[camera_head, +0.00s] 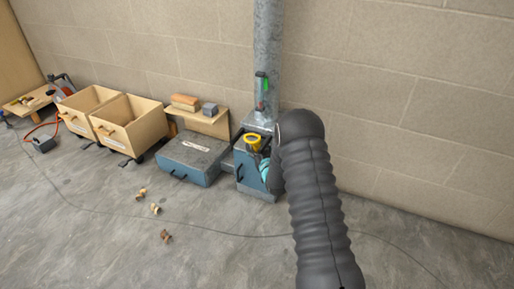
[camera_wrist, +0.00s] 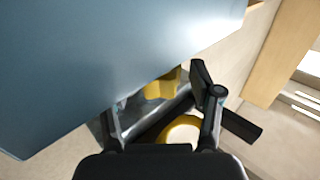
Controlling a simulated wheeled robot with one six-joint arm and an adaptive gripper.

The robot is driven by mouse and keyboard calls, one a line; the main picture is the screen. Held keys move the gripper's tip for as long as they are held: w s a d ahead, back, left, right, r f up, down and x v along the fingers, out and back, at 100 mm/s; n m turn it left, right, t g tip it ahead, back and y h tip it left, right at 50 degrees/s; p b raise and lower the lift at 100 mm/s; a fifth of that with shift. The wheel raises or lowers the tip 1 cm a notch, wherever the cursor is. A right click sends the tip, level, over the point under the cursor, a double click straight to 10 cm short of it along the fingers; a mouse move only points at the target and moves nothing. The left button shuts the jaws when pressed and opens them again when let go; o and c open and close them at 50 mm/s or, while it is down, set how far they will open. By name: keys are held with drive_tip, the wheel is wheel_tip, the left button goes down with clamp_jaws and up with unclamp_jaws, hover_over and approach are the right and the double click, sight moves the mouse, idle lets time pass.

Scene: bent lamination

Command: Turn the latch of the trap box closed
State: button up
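In the head view, a blue box (camera_head: 248,187), which looks like the trap box, stands at the foot of the grey pipe. A yellow round part (camera_head: 253,141) shows at its top. I cannot make out the latch or its position for certain. A yellow piece (camera_wrist: 160,86) and a rounded yellow part (camera_wrist: 180,132) show between the fingers; contact is unclear.
The galvanized pipe (camera_head: 268,60) rises against the block wall, with a green-marked gauge (camera_head: 262,84) on it. A closed blue case (camera_head: 190,160) stands just left of the box. Wooden bins (camera_head: 130,128) stand farther left. Small fittings (camera_head: 155,208) and a thin cable lie on the open floor.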

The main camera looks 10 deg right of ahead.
drive_tip(key=c, duration=0.9)
drive_tip(key=shift+a+m+h, duration=0.1)
drive_tip(key=shift+m+h, duration=0.2)
drive_tip(key=shift+h, duration=0.2)
drive_tip(key=m+h, duration=0.1)
drive_tip(key=h, duration=0.1)
drive_tip(key=m+h, duration=0.2)
drive_tip(key=h, duration=0.1)
drive_tip(key=shift+a, duration=0.2)
drive_tip(key=m+g+h, duration=0.1)
drive_tip(key=m+h, duration=0.1)
drive_tip(key=h, duration=0.1)
drive_tip(key=m+g+h, duration=0.1)
drive_tip(key=m+h, duration=0.1)
drive_tip(key=h, duration=0.1)
drive_tip(key=shift+w+m+g+h, duration=0.1)
drive_tip(key=shift+m+g+h, duration=0.2)
drive_tip(key=shift+m+g, duration=0.1)
drive_tip(key=m+g+h, duration=0.3)
drive_tip(key=g+h, duration=0.1)
drive_tip(key=shift+m, duration=0.4)
drive_tip(key=shift+w+m+g+h, duration=0.1)
drive_tip(key=shift+m+g+h, duration=1.5)
drive_tip(key=shift+g, duration=0.8)
drive_tip(key=shift+m+g, duration=0.4)
drive_tip(key=shift+g, duration=0.1)
drive_tip(key=o, duration=1.1)
